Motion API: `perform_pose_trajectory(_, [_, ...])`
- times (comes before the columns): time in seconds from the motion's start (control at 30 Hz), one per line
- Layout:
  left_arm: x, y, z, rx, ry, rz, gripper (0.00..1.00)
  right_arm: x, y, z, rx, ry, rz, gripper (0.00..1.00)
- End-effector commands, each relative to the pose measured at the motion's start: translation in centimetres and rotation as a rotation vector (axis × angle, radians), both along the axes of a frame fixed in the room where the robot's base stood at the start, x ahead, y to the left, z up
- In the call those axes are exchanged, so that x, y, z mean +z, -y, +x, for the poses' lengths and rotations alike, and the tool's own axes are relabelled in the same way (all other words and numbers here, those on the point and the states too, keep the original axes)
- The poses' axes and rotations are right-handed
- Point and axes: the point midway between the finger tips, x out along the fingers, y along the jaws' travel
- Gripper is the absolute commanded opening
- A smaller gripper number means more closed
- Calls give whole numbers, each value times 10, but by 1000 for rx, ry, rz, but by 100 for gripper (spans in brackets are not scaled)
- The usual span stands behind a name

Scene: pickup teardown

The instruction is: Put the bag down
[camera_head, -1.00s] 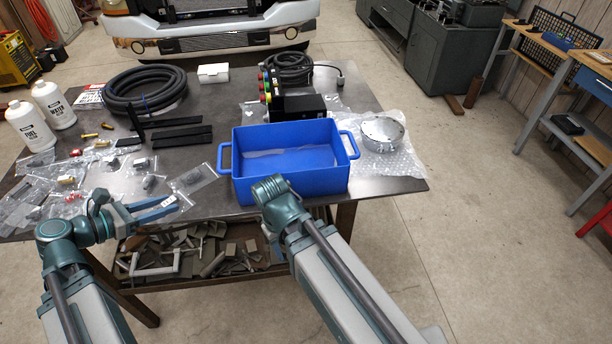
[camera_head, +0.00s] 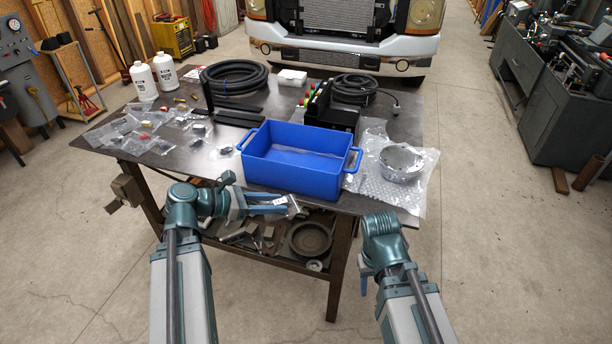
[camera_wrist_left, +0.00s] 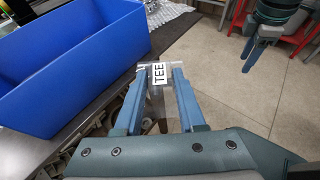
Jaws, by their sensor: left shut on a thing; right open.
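My left gripper (camera_head: 284,205) is shut on a small clear plastic bag (camera_head: 293,206). The bag's white label reads "TEE" in the left wrist view (camera_wrist_left: 159,75). The gripper and bag are in front of the table's near edge, below and in front of the blue tub (camera_head: 300,178). The tub stands on the dark tabletop (camera_head: 195,160) and also fills the left of the wrist view (camera_wrist_left: 75,60). My right gripper (camera_head: 364,282) hangs in front of the table's right part, open; its fingers are mostly hidden behind its wrist.
Several bagged parts (camera_head: 140,135) lie on the tabletop's left. Two white bottles (camera_head: 143,82), a coiled hose (camera_head: 234,78) and a black switch box (camera_head: 325,115) stand behind. A metal disc (camera_head: 401,162) on bubble wrap lies right of the tub. A lower shelf holds metal parts.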

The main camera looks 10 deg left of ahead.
Motion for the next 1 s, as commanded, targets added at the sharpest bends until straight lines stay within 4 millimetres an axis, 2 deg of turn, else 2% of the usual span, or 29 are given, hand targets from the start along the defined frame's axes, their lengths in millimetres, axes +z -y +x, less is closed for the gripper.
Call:
perform_pose_trajectory(0.13, [-3, -22, 12, 64, -4, 3, 0, -2, 0, 0, 0, 0, 0, 50])
perform_pose_trajectory(0.23, [-7, -57, 29, 167, -9, 6, 0, -5, 0, 0, 0, 0, 0, 50])
perform_pose_trajectory(0.47, [-16, -179, 63, 501, -15, 8, 0, -12, 0, 0, 0, 0, 0, 50])
perform_pose_trajectory(0.5, [-16, -201, 65, 556, -14, 8, 0, -13, 0, 0, 0, 0, 0, 50])
perform_pose_trajectory(0.6, [-18, -247, 68, 677, -10, 6, 0, -16, 0, 0, 0, 0, 0, 50])
perform_pose_trajectory(0.7, [-18, -283, 67, 768, -6, 3, 0, -17, 0, 0, 0, 0, 0, 50])
perform_pose_trajectory(0.83, [-18, -312, 65, 841, -1, 0, 0, -18, 0, 0, 0, 0, 0, 50])
perform_pose_trajectory(1.0, [-18, -324, 63, 874, 2, -1, 0, -19, 0, 0, 0, 0, 0, 50])
